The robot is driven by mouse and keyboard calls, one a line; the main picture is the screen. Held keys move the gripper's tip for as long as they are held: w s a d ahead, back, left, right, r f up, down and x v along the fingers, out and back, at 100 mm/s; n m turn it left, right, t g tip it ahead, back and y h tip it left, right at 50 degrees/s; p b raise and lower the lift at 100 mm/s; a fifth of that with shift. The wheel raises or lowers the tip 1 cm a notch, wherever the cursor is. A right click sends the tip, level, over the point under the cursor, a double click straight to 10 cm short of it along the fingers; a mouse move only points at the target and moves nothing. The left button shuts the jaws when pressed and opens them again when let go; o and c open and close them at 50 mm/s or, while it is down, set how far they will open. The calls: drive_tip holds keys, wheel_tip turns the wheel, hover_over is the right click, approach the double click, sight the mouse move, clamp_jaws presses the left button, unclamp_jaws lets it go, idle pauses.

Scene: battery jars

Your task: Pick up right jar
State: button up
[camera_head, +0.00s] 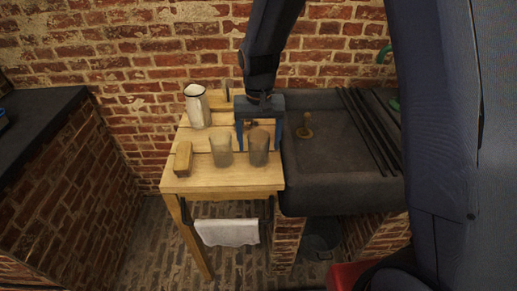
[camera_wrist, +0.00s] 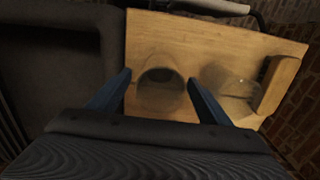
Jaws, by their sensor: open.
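Two clear glass jars stand side by side on a small wooden table (camera_head: 205,183). The right jar (camera_head: 258,155) is near the table's right edge, next to the sink; the left jar (camera_head: 221,151) is just left of it. My gripper (camera_head: 259,146) points down with its blue fingers open, one on each side of the right jar in the head view. In the wrist view the right jar (camera_wrist: 160,97) shows between the open fingers (camera_wrist: 160,78), and the left jar (camera_wrist: 236,98) is outside the finger on the right. I cannot tell whether the fingers touch glass.
A wooden block (camera_head: 183,158) lies left of the jars, and a white pitcher (camera_head: 197,108) stands behind it. A dark stone sink (camera_head: 340,150) adjoins the table on the right. A white towel (camera_head: 227,232) hangs in front. A brick wall (camera_head: 140,50) closes the back.

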drive_tip(key=shift+s+f+p, duration=0.1)
drive_tip(key=shift+f+p, duration=0.35)
drive_tip(key=shift+f, duration=1.2)
drive_tip(key=shift+c, duration=0.4)
drive_tip(key=c, duration=1.1)
drive_tip(key=shift+r, duration=0.1)
